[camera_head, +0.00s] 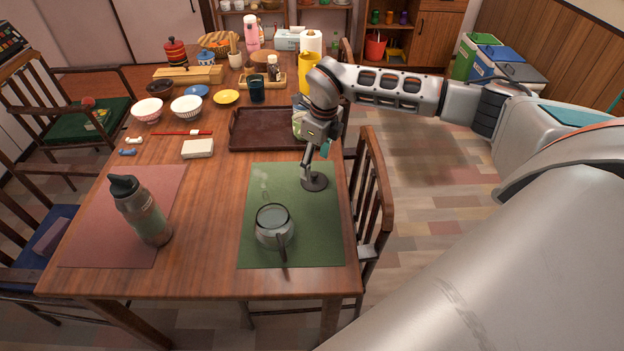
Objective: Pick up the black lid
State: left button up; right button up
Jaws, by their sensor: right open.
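The black lid (317,184) is a small dark round disc lying on the green placemat (308,245), near its back right corner. My right gripper (309,168) points down right above the lid, and its fingers hide part of it. The gripper is open; I cannot tell whether a finger touches the lid. A glass pot (273,228) with an open top and a dark handle stands on the same mat, in front and to the left of the lid. My left gripper is not in view.
A brown tray (250,137) lies just behind the green mat. A bottle (142,212) stands on the red placemat (100,222) at left. A chair (370,205) stands close to the table's right edge. The wood between the mats is clear.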

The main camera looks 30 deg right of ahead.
aim_at(315, 174)
jog(key=f, duration=0.4)
jog(key=w+f, duration=0.1)
jog(key=f, duration=0.1)
jog(key=shift+d+b, duration=0.1)
jog(key=shift+b, duration=0.2)
jog(key=shift+s+r, duration=0.1)
jog(key=shift+c, duration=0.4)
jog(key=c, duration=1.1)
jog(key=shift+s, duration=0.1)
grip_shut()
